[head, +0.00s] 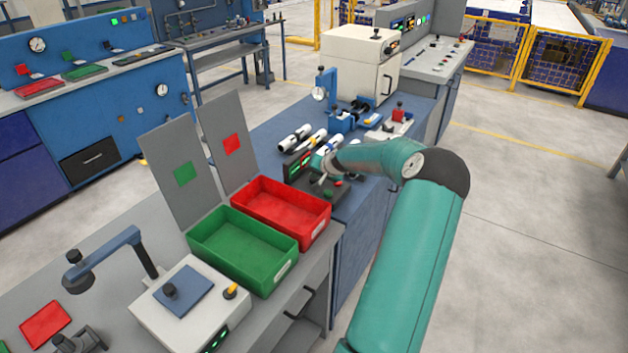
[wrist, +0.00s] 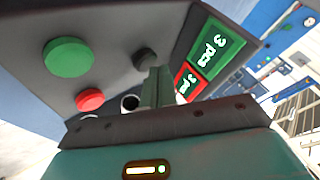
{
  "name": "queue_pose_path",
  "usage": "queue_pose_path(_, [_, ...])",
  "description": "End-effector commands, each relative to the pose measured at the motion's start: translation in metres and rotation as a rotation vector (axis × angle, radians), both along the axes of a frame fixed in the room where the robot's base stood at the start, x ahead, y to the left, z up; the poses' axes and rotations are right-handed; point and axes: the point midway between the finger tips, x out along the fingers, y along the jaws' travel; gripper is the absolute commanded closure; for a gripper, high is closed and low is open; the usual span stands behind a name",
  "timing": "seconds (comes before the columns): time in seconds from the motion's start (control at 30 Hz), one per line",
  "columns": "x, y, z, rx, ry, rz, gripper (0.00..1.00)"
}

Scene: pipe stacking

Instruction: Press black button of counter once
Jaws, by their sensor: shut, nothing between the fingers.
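The counter is a dark box (head: 318,192) on the bench, with a lit display (head: 300,166) at its back. In the wrist view its panel (wrist: 110,30) carries a green button (wrist: 68,57), a red button (wrist: 90,99) and a black button (wrist: 146,57). Its green display (wrist: 215,48) and smaller red display (wrist: 186,84) both appear to read "3 pcs". My gripper (wrist: 157,78) is shut and empty, its fingertips right beside the black button in the picture. I cannot tell whether they touch it. In the head view my gripper (head: 323,176) is over the counter.
A red bin (head: 281,233) and a green bin (head: 215,255) stand in front of the counter. Several pipes (head: 295,136) lie behind it. A blue stand with a gauge (head: 320,92) and a white cabinet (head: 352,75) are farther back.

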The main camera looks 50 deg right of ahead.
Motion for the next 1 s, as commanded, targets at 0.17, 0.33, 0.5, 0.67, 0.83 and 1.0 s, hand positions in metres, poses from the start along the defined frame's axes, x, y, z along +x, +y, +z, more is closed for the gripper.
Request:
queue_pose_path(0.17, [-0.0001,-0.0001,-0.0002,0.0,0.0,0.0,1.0])
queue_pose_path(0.33, [-0.0001,-0.0001,-0.0019,0.0,0.0,0.0,1.0])
queue_pose_path(0.5, [-0.0001,-0.0001,-0.0037,-0.001,-0.001,-0.001,1.0])
queue_pose_path(0.67, [0.0,-0.0002,-0.0054,0.0,-0.001,-0.001,1.0])
queue_pose_path(0.83, [0.0,-0.0002,-0.0073,0.0,-0.001,-0.001,1.0])
queue_pose_path(1.0, [0.0,-0.0001,-0.0092,0.0,0.0,0.0,1.0])
